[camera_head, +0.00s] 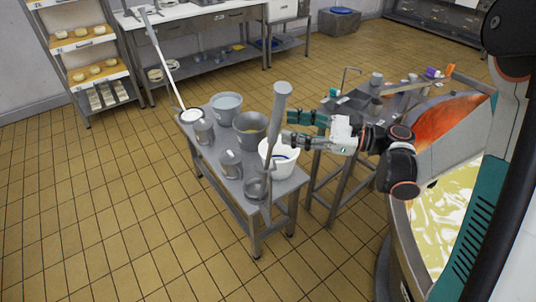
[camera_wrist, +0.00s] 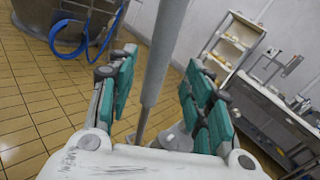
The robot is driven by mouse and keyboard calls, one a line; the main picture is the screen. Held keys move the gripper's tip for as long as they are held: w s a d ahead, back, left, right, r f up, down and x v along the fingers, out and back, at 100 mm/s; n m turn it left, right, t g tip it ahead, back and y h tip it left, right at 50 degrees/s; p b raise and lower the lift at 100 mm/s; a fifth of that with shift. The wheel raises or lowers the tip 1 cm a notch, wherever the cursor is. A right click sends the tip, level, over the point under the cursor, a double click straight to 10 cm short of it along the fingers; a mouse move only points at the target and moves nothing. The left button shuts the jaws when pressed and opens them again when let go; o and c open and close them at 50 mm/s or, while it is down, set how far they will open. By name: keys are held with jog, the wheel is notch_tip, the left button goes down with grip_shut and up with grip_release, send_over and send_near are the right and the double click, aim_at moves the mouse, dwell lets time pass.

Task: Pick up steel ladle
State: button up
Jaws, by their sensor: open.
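The steel ladle (camera_head: 277,118) stands nearly upright at the front right end of a small steel table, its thick grey handle rising and its round bowl (camera_head: 257,188) low at the table's edge. My gripper (camera_head: 288,127) is open, with its teal-padded fingers pointing left at the upper handle, just right of it. In the wrist view the handle (camera_wrist: 163,60) runs between the two spread fingers of my gripper (camera_wrist: 163,95), touching neither pad. I cannot tell whether it is inside the fingertips or just beyond them.
The small table (camera_head: 205,163) holds grey buckets (camera_head: 250,128), a white bucket (camera_head: 284,170), steel cans and a long white-handled tool (camera_head: 163,60). A second table (camera_head: 350,112) stands behind my gripper. The tiled floor at left is clear.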

aim_at(278, 124)
jog(key=x, duration=0.1)
jog(key=b+x, duration=0.1)
jog(key=x, duration=0.2)
jog(key=shift+s+a+r+b, duration=0.2)
jog(key=shift+a+r+b, duration=0.1)
jog(key=shift+w+a, duration=0.2)
jog(key=shift+a, duration=0.15)
grip_shut()
